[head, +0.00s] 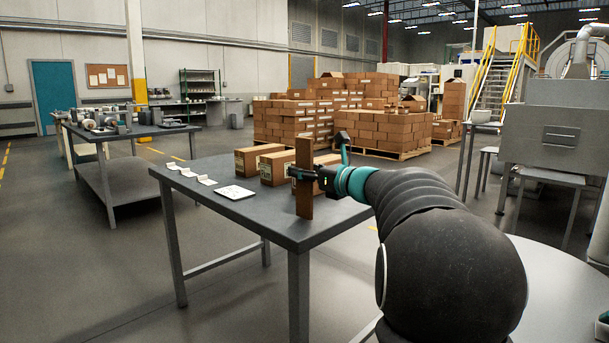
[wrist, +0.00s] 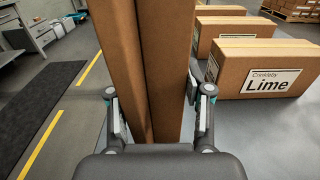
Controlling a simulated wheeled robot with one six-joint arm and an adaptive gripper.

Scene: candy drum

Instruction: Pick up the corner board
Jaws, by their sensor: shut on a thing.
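The corner board (head: 304,195) is a tall, narrow brown cardboard strip. It stands upright at the front right edge of the grey table (head: 240,212) in the head view. In the wrist view the corner board (wrist: 153,60) fills the middle, its fold running lengthwise. My gripper (head: 300,174) has the board between its fingers, about midway along its height. In the wrist view my gripper (wrist: 160,110) has one finger on each side of the board. I cannot tell whether the board's lower end touches the table.
Several brown boxes stand on the table behind the board; the nearest, labelled Lime (wrist: 265,70), is close to the right finger. White cards (head: 197,175) and a white sheet (head: 236,193) lie on the table's left part. Stacked cartons (head: 340,115) stand on pallets beyond.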

